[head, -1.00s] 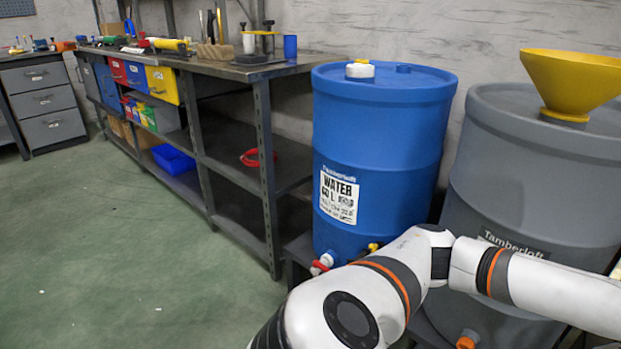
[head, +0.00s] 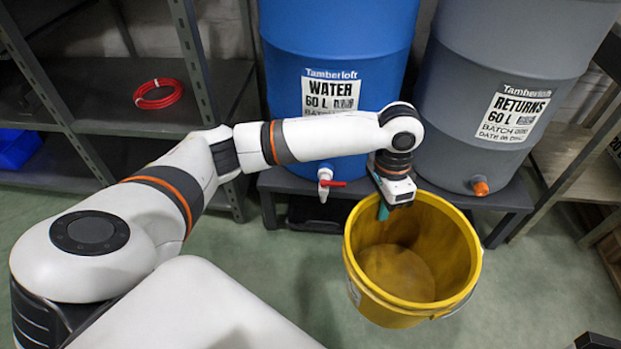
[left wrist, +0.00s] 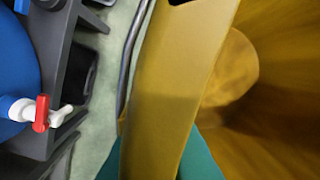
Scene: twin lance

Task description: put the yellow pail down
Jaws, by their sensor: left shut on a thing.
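The yellow pail (head: 370,275) is upright or nearly so in the head view, in front of the drum stand. Its open top shows a bare inside and a round bottom. My left gripper (head: 384,208) is shut on the pail's back wall at the rim. In the left wrist view the pail wall (left wrist: 165,110) runs between the teal fingers of my left gripper, one on each side. The pail's underside is hidden, and I cannot tell whether it touches the floor. My right gripper is not seen.
A blue water drum (head: 335,45) with a red-handled tap (head: 328,182) and a grey returns drum (head: 490,80) stand on a low dark stand (head: 505,197) behind the pail. Shelving (head: 135,125) with a red coil (head: 158,94) is at left. Green floor (head: 300,260) is clear left of the pail.

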